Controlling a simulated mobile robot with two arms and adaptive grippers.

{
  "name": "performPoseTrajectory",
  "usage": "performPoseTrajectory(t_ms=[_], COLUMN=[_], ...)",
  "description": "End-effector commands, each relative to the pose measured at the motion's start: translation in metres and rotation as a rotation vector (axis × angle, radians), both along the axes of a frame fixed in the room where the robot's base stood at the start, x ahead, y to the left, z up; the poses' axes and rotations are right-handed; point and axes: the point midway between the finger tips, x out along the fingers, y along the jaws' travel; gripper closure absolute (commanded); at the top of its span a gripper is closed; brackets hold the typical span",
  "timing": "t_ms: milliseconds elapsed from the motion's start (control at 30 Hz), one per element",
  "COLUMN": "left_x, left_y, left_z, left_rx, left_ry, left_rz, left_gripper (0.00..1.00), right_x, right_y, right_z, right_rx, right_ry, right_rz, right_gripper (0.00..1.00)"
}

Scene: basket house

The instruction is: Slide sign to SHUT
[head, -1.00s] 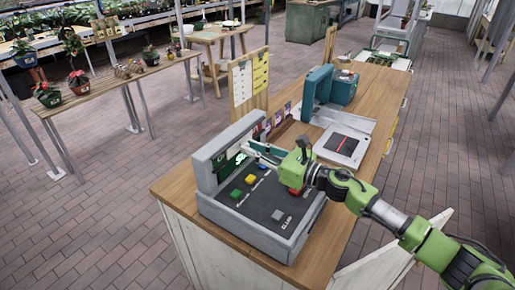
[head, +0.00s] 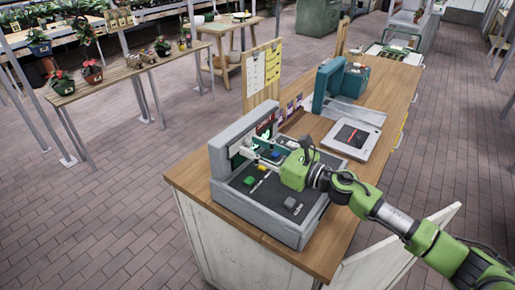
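A grey console, like a till (head: 245,203), stands on the near end of the wooden counter. Its upright back panel bears a dark sign area with reddish lettering (head: 266,124) at the upper right. A green patch (head: 238,160) shows lower left on it. The lettering is too small to read surely. My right gripper (head: 256,149), on a green arm from the right, is at the panel's face, over the buttons. Its fingers cover part of the panel, and I cannot tell whether they touch it or how far apart they are. My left gripper is out of view.
The wooden counter (head: 335,247) also holds a white tablet-like device (head: 352,138), a teal machine (head: 330,85) and a board with yellow and white sheets (head: 262,72). A bench with potted plants (head: 115,75) stands left. The brick floor (head: 110,215) is clear.

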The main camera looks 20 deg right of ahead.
Motion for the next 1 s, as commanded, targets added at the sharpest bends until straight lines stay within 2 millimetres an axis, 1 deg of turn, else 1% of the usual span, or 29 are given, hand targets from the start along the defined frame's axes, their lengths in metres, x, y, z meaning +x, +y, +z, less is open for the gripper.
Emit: performPoseTrajectory(t_ms=[33,167,267,700,833,1000], left_x=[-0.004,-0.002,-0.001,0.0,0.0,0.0], left_y=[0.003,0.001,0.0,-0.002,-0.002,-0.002], left_z=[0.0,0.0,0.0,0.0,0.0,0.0], left_rx=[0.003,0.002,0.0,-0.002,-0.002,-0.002], left_ry=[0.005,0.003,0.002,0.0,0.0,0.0], left_rz=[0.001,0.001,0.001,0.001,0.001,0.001], left_gripper=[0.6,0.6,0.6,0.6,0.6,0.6], right_x=[0.0,-0.007,-0.017,-0.071,-0.083,-0.092], right_y=[-0.001,-0.006,-0.014,-0.055,-0.064,-0.071], right_z=[0.0,-0.001,-0.002,-0.001,-0.002,0.0], right_rx=[0.0,0.001,0.001,-0.001,0.002,-0.001], right_ry=[0.0,0.002,0.004,0.003,0.004,0.001], right_rz=[-0.001,-0.001,-0.002,0.0,0.001,0.001], right_gripper=[0.68,0.68,0.68,0.68,0.68,0.68])
